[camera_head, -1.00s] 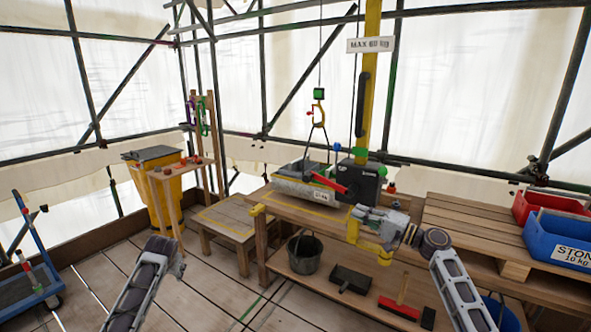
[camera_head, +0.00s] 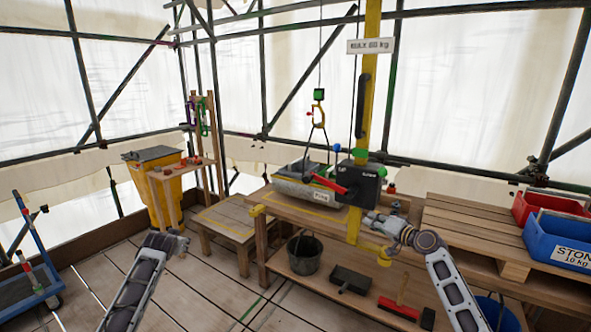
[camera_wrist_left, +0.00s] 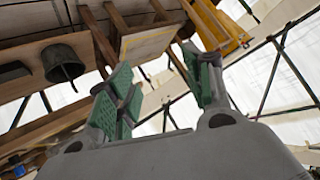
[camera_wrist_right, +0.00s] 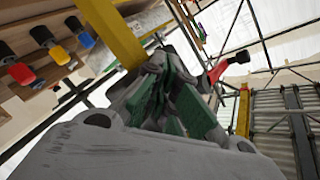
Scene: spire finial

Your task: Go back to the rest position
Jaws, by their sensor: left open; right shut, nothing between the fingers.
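My left gripper (camera_head: 172,240) is over the plank floor at the lower left, away from the bench. In the left wrist view its green-padded fingers (camera_wrist_left: 160,88) are apart with nothing between them. My right gripper (camera_head: 376,222) is at the right part of the wooden bench, close to the yellow post and below the dark winch box (camera_head: 361,184). In the right wrist view its fingers (camera_wrist_right: 165,95) are together and hold nothing. I cannot tell from the head view how close they are to the post.
A grey labelled block (camera_head: 300,192) sits on the bench under the hook (camera_head: 318,110) and its sling. The yellow post (camera_head: 368,90) and red crank handle (camera_head: 328,183) stand near my right gripper. A bucket (camera_head: 304,255) is below.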

